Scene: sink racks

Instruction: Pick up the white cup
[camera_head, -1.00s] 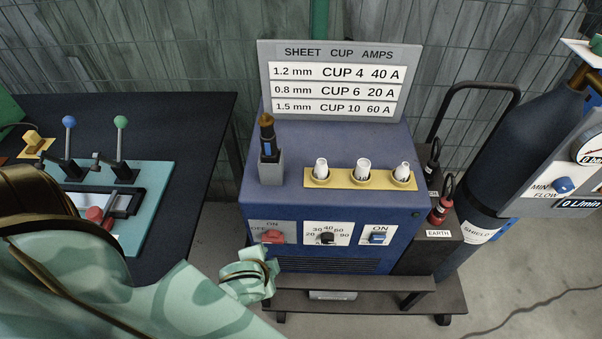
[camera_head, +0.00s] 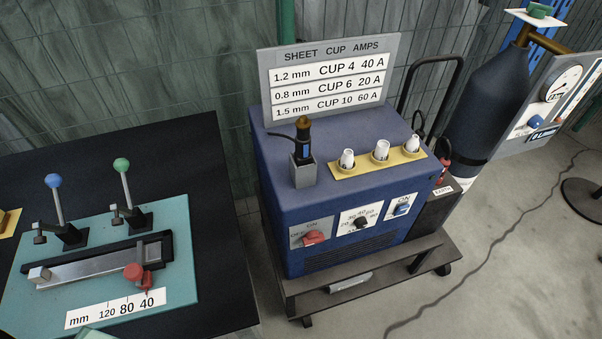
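Three small white cups stand upright in a row on a yellow strip on top of the blue welding machine (camera_head: 285,205). They are the left cup (camera_head: 347,159), the middle cup (camera_head: 381,150) and the right cup (camera_head: 412,144). Each sits in a ring on the yellow strip (camera_head: 372,166). The frames do not show which one the task means. A torch (camera_head: 303,140) with a dark body and a brown tip stands in a grey holder left of the cups.
A sign (camera_head: 330,80) listing sheet, cup and amps stands behind the cups. A dark gas cylinder (camera_head: 485,110) with a gauge panel is at the right. A dark table (camera_head: 205,230) with a teal clamp fixture (camera_head: 180,275) is at the left. A cable crosses the floor.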

